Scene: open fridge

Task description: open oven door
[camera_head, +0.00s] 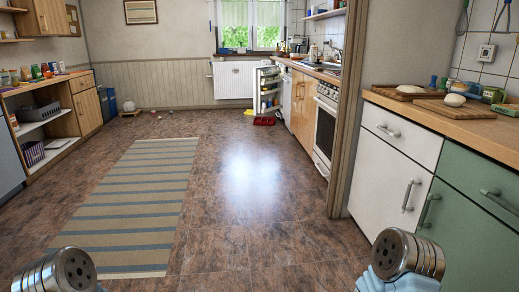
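The oven (323,128) is white with a dark glass front and stands in the right-hand counter row, beyond the wall edge. Its door looks shut, seen at a steep angle. Dark knobs show along its top panel. The wall edge hides part of its near side. Only rounded metal parts of my two arms show at the bottom left and bottom right corners. Neither gripper is in view.
A striped rug (130,200) lies on the brown floor, which is clear ahead. The fridge door (267,92) stands open at the back. White and green cabinets (390,185) and the wall edge (349,110) stand at right; wooden shelves (55,120) at left.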

